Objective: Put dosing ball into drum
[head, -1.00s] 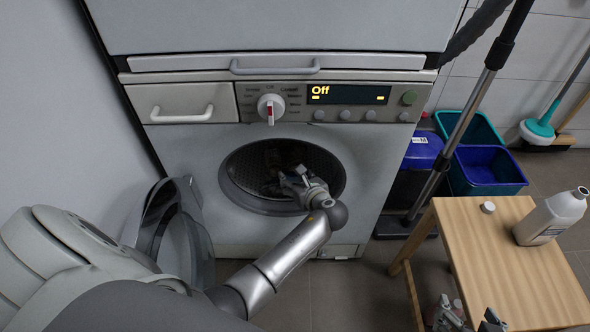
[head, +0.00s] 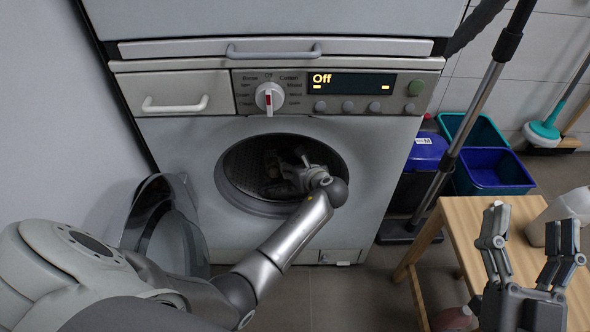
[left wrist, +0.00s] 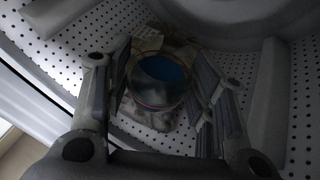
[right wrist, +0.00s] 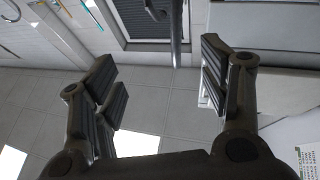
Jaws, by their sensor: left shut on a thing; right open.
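The washing machine's round door stands open, and the drum (head: 240,170) shows dark and perforated inside the opening. My left gripper (head: 280,178) reaches through the opening into the drum. In the left wrist view the dosing ball (left wrist: 160,80), round with blue in it, sits between the fingers of my left gripper (left wrist: 162,92), which is shut on it. Crumpled cloth (left wrist: 150,128) lies behind and below the ball on the drum wall (left wrist: 280,80). The ball is too dark to make out in the head view. My right gripper (head: 528,245) is open and empty in front of the wooden table.
The open door (head: 165,230) hangs at the left beside my left arm. The wooden table (head: 470,220) stands at the right, with a pale bottle (head: 552,212) partly hidden behind my right gripper. Blue bins (head: 492,170) and a metal pole (head: 478,110) stand behind it.

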